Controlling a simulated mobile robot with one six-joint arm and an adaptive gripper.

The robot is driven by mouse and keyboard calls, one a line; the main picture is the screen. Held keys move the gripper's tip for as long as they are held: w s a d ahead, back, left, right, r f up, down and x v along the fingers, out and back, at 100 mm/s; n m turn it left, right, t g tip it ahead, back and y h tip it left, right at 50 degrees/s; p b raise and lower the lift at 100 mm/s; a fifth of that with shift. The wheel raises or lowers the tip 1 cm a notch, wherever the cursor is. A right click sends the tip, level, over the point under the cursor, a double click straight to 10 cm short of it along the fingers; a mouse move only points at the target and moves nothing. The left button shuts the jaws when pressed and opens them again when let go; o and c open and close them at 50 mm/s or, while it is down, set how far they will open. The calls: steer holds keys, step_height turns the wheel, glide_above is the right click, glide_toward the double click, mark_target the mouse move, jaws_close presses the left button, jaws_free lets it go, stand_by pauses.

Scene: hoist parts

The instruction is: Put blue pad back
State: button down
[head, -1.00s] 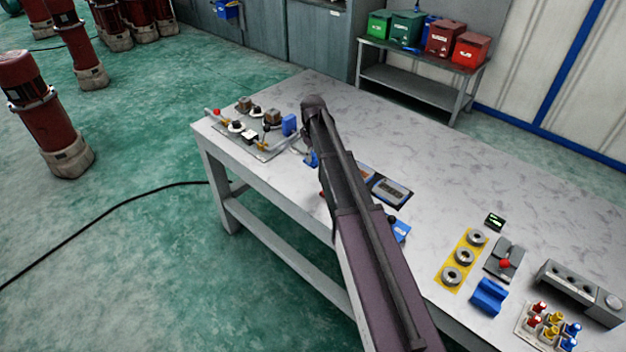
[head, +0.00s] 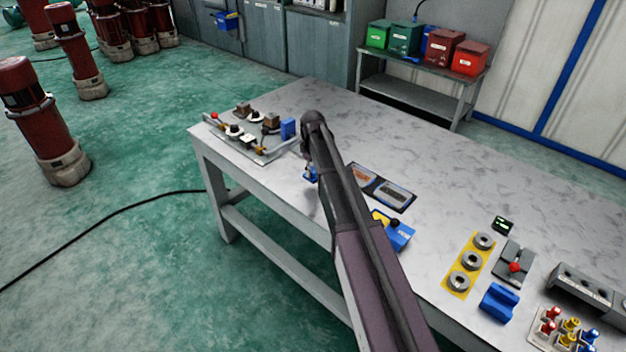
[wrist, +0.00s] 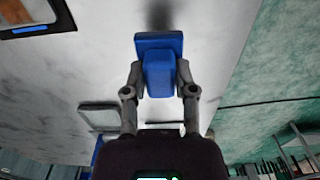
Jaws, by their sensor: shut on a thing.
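In the wrist view, my gripper (wrist: 160,80) is shut on a blue pad (wrist: 158,45). The pad has a block between the fingers and a wider plate at its far end, over the pale tabletop. In the head view, a small blue part of the held pad (head: 311,174) shows beside my arm, near the table's front edge and right of a grey fixture plate (head: 262,153). My arm hides most of the gripper there. Another upright blue block (head: 288,128) stands at the right end of that plate.
The fixture plate carries several small parts and a red-knobbed lever. Right of my arm are a dark two-panel tray (head: 395,194), a blue box (head: 399,237), a yellow strip with rings (head: 453,283) and a blue cradle (head: 499,303). The table's back middle (head: 420,150) is clear.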

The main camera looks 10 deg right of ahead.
mark_target(312, 178)
steer(key=shift+f+b, duration=1.9)
steer(key=shift+f, duration=0.05)
steer(key=shift+f, duration=0.1)
steer(key=shift+c, duration=2.1)
jaws_free()
steer(key=shift+r, duration=0.2)
step_height(312, 178, up, 12)
steer(key=p, duration=1.2)
steer(key=shift+s, duration=0.15)
steer(key=s+m, duration=0.7)
steer(key=s, duration=2.2)
steer(key=shift+d, duration=0.15)
